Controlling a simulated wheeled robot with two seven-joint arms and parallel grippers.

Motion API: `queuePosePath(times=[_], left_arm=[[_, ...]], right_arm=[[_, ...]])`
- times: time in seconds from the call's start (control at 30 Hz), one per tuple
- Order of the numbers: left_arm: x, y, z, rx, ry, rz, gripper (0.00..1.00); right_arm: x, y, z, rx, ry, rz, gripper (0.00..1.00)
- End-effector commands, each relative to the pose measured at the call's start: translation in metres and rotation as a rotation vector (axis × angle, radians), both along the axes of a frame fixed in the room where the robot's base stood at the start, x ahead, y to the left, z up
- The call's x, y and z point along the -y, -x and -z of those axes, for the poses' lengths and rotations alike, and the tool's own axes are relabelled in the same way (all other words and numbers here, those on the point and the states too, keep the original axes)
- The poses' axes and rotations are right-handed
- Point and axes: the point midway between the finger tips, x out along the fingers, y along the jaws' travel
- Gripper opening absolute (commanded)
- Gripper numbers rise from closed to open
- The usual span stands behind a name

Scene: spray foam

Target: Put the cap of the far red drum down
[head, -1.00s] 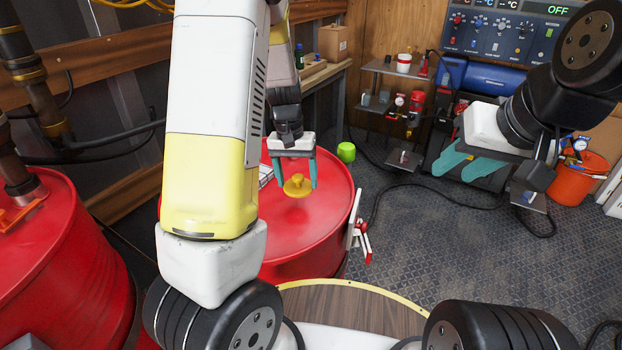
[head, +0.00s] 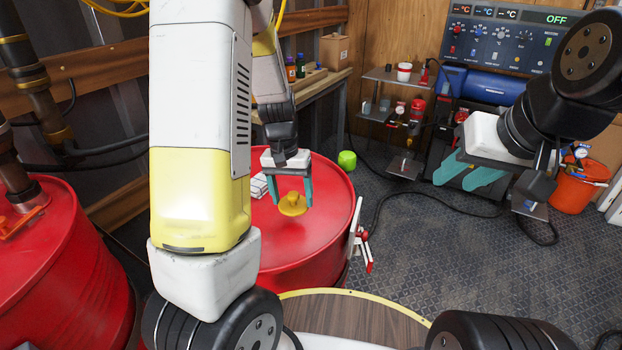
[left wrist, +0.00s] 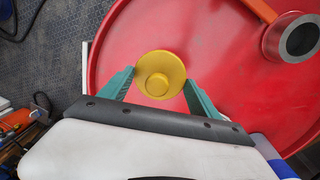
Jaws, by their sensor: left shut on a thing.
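The far red drum (head: 325,225) stands behind my left arm in the head view. My left gripper (head: 291,198) points down over its top and is shut on the yellow cap (head: 292,205). In the left wrist view the round cap (left wrist: 160,76) sits between the teal fingertips, above the red drum top (left wrist: 225,40). I cannot tell whether the cap touches the top. A grey metal opening (left wrist: 297,38) with an orange bar is on the drum top, apart from the cap. My right gripper (head: 468,178) is open and empty over the floor at the right.
Another red drum (head: 65,270) stands at the left. A white object (head: 259,186) lies on the far drum's top, and a red-and-white tool (head: 360,240) is at its right side. A green object (head: 347,160) and an orange bucket (head: 577,188) stand on the floor. The drum's front top is clear.

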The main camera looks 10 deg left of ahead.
Motion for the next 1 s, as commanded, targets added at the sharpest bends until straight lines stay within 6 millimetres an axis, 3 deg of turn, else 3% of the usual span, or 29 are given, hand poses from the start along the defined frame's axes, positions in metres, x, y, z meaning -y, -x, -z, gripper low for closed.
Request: queuePosePath(times=[0.1, 0.3, 0.53, 0.73, 1.0], left_arm=[[0.002, -0.032, 0.004, -0.001, -0.002, 0.001, 0.33], [0.003, -0.066, 0.007, 0.000, 0.000, -0.001, 0.33], [0.004, -0.082, 0.008, -0.001, -0.001, 0.000, 0.33], [0.004, -0.080, 0.040, -0.004, 0.000, -0.002, 0.33], [0.004, -0.081, 0.043, 0.000, 0.001, -0.001, 0.33]], right_arm=[[0.000, 0.000, 0.000, 0.000, 0.000, 0.000, 0.36], [0.000, 0.000, 0.000, 0.000, 0.000, 0.000, 0.36], [0.000, 0.000, 0.000, 0.000, 0.000, 0.000, 0.36], [0.000, 0.000, 0.000, 0.000, 0.000, 0.000, 0.36], [0.000, 0.000, 0.000, 0.000, 0.000, 0.000, 0.36]])
